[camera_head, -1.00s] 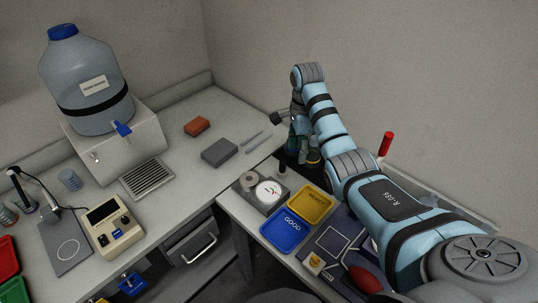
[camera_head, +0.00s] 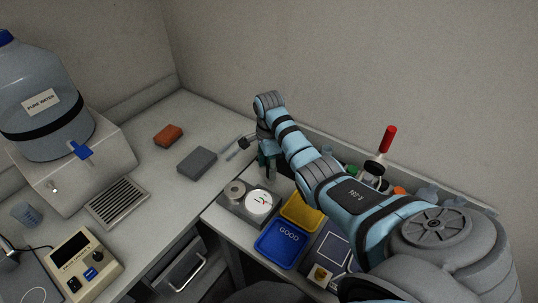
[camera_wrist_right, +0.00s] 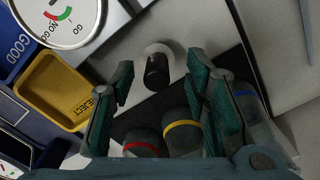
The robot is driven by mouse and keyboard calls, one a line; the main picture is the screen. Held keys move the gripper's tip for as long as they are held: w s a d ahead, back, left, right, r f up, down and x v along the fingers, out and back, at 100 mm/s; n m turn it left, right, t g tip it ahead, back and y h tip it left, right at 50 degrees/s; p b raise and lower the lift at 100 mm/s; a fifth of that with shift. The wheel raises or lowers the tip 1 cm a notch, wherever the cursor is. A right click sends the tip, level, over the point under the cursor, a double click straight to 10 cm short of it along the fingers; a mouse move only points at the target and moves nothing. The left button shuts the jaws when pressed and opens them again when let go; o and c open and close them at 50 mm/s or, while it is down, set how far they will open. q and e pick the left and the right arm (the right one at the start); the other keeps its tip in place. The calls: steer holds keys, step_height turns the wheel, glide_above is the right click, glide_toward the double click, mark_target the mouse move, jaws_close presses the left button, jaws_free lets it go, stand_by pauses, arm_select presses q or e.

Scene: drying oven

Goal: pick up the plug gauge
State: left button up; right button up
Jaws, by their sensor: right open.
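A small dark upright cylinder (camera_wrist_right: 157,70) on a pale round base shows in the right wrist view; it looks like the plug gauge. My right gripper (camera_wrist_right: 159,78) is open, with its teal fingers on either side of the cylinder in that view. I cannot tell whether the fingertips are level with it or still above it; no contact shows. In the head view my right gripper (camera_head: 268,160) points down behind the dial and hides the cylinder. My left gripper is not in view.
The dial gauge (camera_head: 259,202), yellow REJECT tray (camera_head: 303,214) and blue GOOD tray (camera_head: 281,244) stand close by. Bottles with a red band (camera_wrist_right: 145,141) and a yellow band (camera_wrist_right: 183,130) lie near the fingers. A grey block (camera_head: 197,160) sits on the left bench.

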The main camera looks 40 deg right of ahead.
step_height(320, 180, down, 2)
steer(key=shift+f+b, duration=0.25)
steer(key=shift+b, duration=0.05)
steer(key=shift+s+r, duration=0.15)
steer(key=shift+s, duration=0.05)
steer(key=shift+c, duration=1.3)
jaws_close()
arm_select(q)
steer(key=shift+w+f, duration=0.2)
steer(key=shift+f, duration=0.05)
